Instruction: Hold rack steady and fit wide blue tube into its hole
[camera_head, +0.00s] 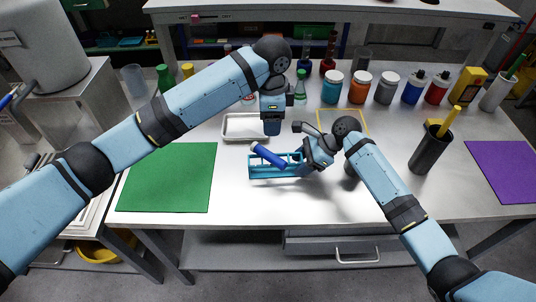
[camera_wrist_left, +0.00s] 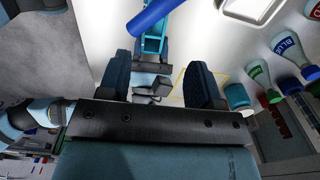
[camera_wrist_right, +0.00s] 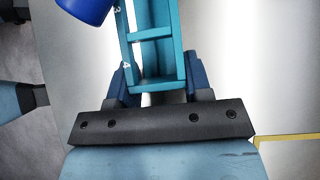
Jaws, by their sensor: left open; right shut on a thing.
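The teal rack (camera_head: 275,176) stands on the table in the middle of the head view. My right gripper (camera_head: 305,163) is shut on its right end; in the right wrist view the fingers (camera_wrist_right: 158,85) clasp the rack's end (camera_wrist_right: 158,60) near the number 4. The wide blue tube (camera_head: 268,155) is tilted over the rack's left part; whether it sits in a hole cannot be told. It also shows in the left wrist view (camera_wrist_left: 150,17) and at the top of the right wrist view (camera_wrist_right: 85,8). My left gripper (camera_head: 272,130) is open and empty, pointing down above the rack, apart from the tube.
A metal tray (camera_head: 245,127) lies behind the rack. A green mat (camera_head: 170,180) is at left, a purple mat (camera_head: 505,170) at right. A dark cup (camera_head: 430,152) stands right of my right arm. Several jars and bottles (camera_head: 358,88) line the back. The table front is clear.

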